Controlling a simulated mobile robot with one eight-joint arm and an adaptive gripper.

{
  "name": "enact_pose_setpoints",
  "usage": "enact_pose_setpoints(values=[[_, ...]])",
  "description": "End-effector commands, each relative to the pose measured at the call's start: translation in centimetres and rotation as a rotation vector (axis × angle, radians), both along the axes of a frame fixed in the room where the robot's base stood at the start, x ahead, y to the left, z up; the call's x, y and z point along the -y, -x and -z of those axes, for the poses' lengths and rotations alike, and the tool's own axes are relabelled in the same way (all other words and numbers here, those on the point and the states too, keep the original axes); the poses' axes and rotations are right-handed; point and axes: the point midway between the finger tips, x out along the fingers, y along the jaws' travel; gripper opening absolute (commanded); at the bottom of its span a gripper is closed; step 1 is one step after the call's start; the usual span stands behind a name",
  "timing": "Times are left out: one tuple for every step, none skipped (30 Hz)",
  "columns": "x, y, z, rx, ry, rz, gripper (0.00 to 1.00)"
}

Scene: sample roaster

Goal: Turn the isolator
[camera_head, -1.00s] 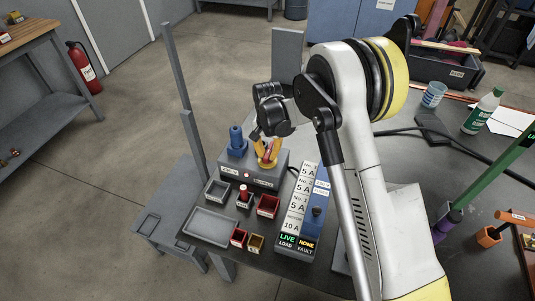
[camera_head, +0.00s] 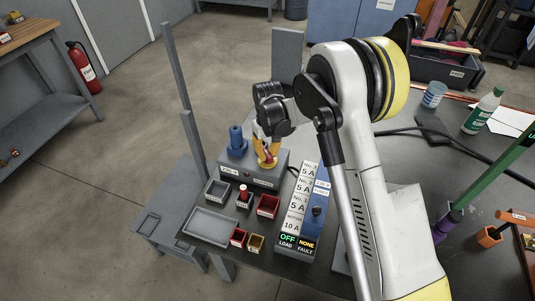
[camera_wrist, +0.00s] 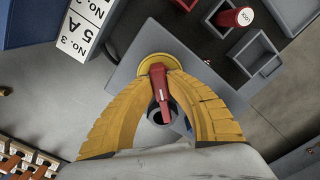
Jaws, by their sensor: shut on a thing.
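The isolator is a red handle (camera_wrist: 159,82) on a round yellow base (camera_wrist: 142,63), mounted on a grey box (camera_head: 262,179). In the wrist view the handle lies roughly along the picture's vertical, slightly tilted. My gripper (camera_wrist: 161,76) has its yellow fingers on both sides of the handle and is shut on it. In the head view my gripper (camera_head: 265,148) stands over the box, and its fingers hide much of the handle. The display (camera_head: 296,242) at the front of the panel reads OFF for load and NONE for fault.
A blue plug-like part (camera_head: 236,141) stands close left of my gripper. Small trays (camera_head: 217,190) and a red bin (camera_head: 268,206) sit in front of the box. The labelled blue panel (camera_head: 317,200) is to its right. A tall grey post (camera_head: 193,140) rises at the left.

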Motion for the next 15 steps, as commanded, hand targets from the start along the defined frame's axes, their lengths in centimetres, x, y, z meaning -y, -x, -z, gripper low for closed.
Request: enact_pose_setpoints(values=[[0.01,0.04,0.05,-0.001,0.0,-0.043,0.0],[0.01,0.04,0.05,-0.001,0.001,-0.072,0.0],[0.01,0.05,0.05,-0.001,0.001,-0.109,0.0],[0.01,0.04,0.04,-0.001,0.001,-0.138,0.0],[0.01,0.05,0.05,-0.001,0.001,-0.167,0.0],[0.01,0.05,0.04,-0.001,0.001,-0.204,0.0],[0.01,0.05,0.04,-0.001,0.001,-0.233,0.0],[0.01,0.05,0.04,-0.001,0.001,-0.261,0.0],[0.01,0.05,0.04,-0.001,0.001,-0.297,0.0],[0.01,0.05,0.04,-0.001,0.001,-0.325,0.0],[0.01,0.05,0.04,-0.001,0.001,-0.352,0.0],[0.01,0.05,0.04,-0.001,0.001,-0.386,0.0],[0.01,0.05,0.04,-0.001,0.001,-0.412,0.0],[0.01,0.05,0.04,-0.001,0.0,-0.436,0.0],[0.01,0.05,0.04,-0.001,0.0,-0.467,0.0]])
